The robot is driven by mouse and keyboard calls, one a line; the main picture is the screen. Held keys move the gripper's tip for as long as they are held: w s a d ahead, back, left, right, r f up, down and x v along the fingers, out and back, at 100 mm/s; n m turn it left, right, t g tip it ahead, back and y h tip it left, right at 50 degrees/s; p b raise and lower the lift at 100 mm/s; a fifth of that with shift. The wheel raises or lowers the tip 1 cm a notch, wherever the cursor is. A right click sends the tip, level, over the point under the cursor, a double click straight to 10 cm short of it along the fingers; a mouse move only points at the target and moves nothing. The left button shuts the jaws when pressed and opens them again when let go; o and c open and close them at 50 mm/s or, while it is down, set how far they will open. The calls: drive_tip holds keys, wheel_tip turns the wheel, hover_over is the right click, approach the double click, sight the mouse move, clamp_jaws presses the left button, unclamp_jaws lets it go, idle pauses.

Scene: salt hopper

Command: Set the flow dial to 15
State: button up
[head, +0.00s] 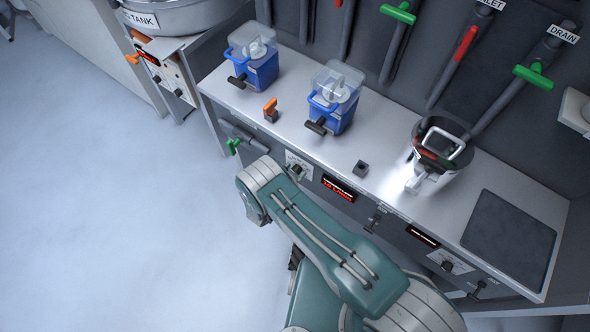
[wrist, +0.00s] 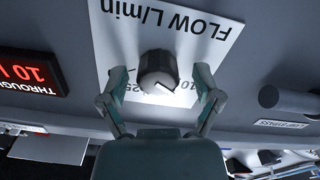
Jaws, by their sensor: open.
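The flow dial is a dark round knob (wrist: 158,72) with a pale face and a short mark. It stands on a white plate lettered FLOW L/min, upside down in the wrist view. The mark points to the lower right there, towards small numerals partly hidden by the knob. A 25 shows at the lower left. My gripper (wrist: 160,80) is open, with one finger on each side of the knob; a gap shows on both sides. In the head view the flow plate (head: 299,158) shows beside my arm, which hides my gripper.
A red-lit display (wrist: 28,74) reading 10 stands left of the plate. A grey cylindrical fitting (wrist: 285,100) juts out at right.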

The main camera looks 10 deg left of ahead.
drive_tip(key=shift+a, duration=0.1)
clamp_jaws()
drive_tip(key=c, duration=1.1)
unclamp_jaws()
drive_tip(key=shift+c, duration=0.2)
drive_tip(key=shift+m, duration=2.9)
drive_tip(key=o, duration=1.1)
drive_tip(key=shift+o, duration=0.2)
drive_tip(key=shift+d, duration=0.2)
